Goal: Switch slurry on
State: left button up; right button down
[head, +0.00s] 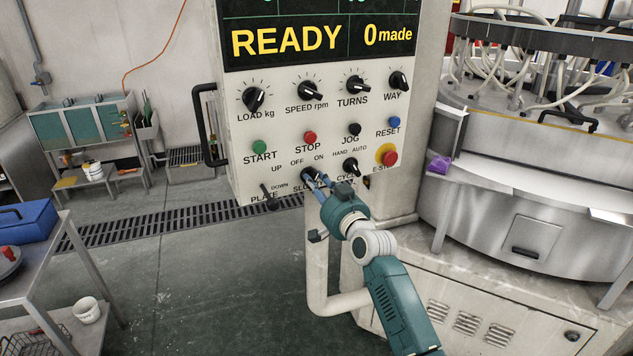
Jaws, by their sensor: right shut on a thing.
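The control panel (285,130) stands in front of me, with READY and "0 made" on its display (290,38). The slurry switch is at the panel's lower edge, under the OFF and ON labels; my right gripper (317,180) covers most of it and part of its label. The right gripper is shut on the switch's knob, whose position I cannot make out. To its left is the PLATE lever (268,197), to its right the CYCLE knob (351,168). My left gripper is not in view.
The red E-STOP button (389,158) and blue RESET button (394,121) are close to the right arm. The lapping machine (520,185) stands at the right. A steel table (25,270) with a blue box (25,222) is at the left. Floor between is clear.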

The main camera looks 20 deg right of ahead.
dwell(0.4)
jog(key=c, duration=1.5)
grip_release()
jog(key=shift+c, duration=0.2)
jog(key=s+d, duration=0.1)
jog(key=s, duration=1.1)
jog(key=shift+d, duration=0.3)
jog(key=shift+w, duration=0.1)
